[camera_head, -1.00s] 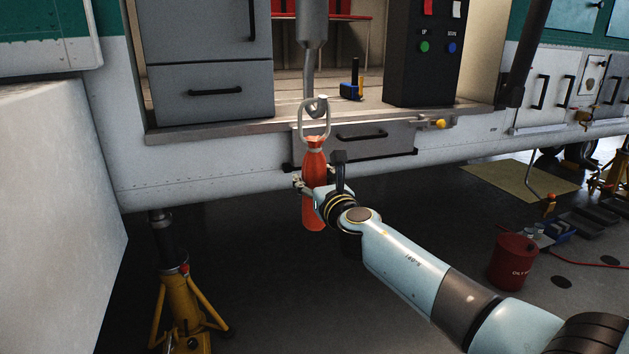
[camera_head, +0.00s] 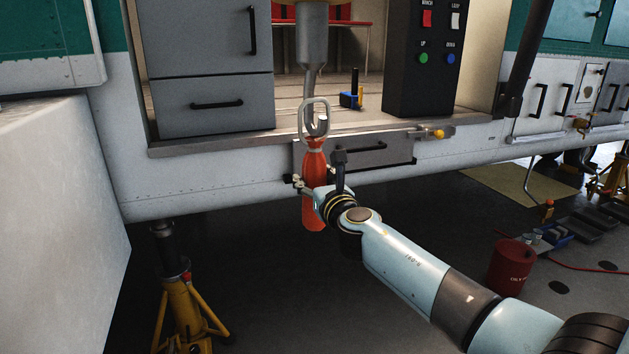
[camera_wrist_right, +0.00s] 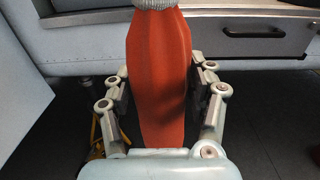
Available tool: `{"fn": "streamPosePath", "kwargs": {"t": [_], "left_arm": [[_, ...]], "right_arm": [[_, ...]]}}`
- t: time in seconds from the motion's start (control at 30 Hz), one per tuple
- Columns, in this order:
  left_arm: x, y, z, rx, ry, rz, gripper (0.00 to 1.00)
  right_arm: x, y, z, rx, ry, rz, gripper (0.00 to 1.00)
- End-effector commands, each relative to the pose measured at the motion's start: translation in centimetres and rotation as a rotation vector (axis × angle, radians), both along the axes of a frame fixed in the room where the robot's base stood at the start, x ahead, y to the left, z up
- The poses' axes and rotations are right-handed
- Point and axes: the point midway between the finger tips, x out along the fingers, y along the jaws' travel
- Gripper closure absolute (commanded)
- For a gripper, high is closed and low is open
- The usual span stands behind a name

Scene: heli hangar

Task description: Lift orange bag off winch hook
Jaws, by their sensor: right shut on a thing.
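The orange bag (camera_head: 314,158) is a slim, upright red-orange sack with a pale metal ring (camera_head: 302,122) at its tied neck. The winch hook (camera_head: 321,124) hangs from a grey cylinder (camera_head: 311,40) in the doorway. The hook's curved end shows inside the ring's outline, low in the loop, with the ring's top above it. I cannot tell whether the ring is clear of the hook tip. My right gripper (camera_head: 316,189) is shut around the bag's middle. In the right wrist view the bag (camera_wrist_right: 158,75) stands between both fingers. My left gripper is out of view.
The cabin sill (camera_head: 240,143) and a drawer (camera_head: 375,153) lie just behind the bag. A black control box (camera_head: 425,85) and a blue tool (camera_head: 351,99) stand on the cabin floor. A yellow jack (camera_head: 187,310) is below left, a red drum (camera_head: 510,265) at right.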

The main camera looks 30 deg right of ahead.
Motion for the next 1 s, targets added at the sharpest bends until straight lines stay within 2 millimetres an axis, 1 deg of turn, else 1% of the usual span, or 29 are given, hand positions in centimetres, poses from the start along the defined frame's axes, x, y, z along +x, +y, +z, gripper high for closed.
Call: {"fn": "streamPosePath", "kwargs": {"t": [0.03,0.43,1.0], "left_arm": [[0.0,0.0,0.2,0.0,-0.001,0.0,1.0],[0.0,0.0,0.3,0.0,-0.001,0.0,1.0],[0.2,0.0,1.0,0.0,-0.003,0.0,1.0]], "right_arm": [[0.1,0.0,0.5,-0.001,-0.005,0.0,0.83],[-0.1,0.1,0.4,-0.001,-0.004,0.0,0.83],[-2.8,0.7,0.5,-0.001,-0.005,0.0,0.83]]}}
